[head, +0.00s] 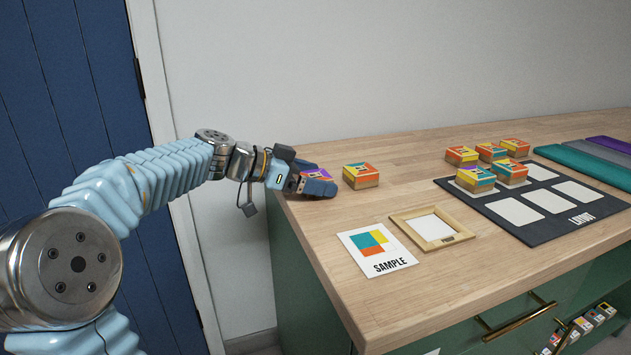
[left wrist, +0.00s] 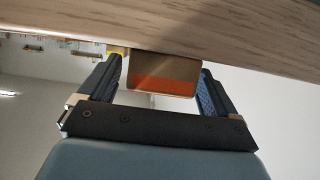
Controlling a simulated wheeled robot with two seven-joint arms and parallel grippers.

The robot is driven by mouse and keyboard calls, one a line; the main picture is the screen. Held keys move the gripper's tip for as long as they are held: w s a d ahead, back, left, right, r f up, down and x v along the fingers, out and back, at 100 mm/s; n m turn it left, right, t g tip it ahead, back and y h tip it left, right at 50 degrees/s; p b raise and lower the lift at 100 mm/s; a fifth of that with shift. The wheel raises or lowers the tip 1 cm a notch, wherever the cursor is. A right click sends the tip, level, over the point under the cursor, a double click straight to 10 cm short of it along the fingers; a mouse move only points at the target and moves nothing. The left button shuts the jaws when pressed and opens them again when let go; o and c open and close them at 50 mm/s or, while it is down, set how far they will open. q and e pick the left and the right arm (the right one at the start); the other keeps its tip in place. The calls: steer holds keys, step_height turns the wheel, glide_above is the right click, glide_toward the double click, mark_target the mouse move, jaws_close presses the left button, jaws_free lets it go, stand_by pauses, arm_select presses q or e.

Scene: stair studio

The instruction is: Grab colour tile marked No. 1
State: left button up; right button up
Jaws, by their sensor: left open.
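A colour tile block with a purple and orange top (head: 316,173) sits at the left end of the wooden counter. My left gripper (head: 318,184) is open at this block, and its finger partly hides it. In the left wrist view, a block with an orange side (left wrist: 162,84) lies between the two open fingers, with a gap on the right side. A second block, orange and yellow (head: 360,176), stands just to the right of the gripper. I cannot read a No. 1 on any block. My right gripper is not in view.
A sample card (head: 377,250) and a wooden frame (head: 432,228) lie near the front edge. Several blocks (head: 475,179) stand on and beside the dark layout board (head: 557,224) at right. Coloured strips (head: 585,165) lie behind it.

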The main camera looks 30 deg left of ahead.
arm_select(q)
steer(key=shift+c, duration=0.3)
steer(key=c, duration=1)
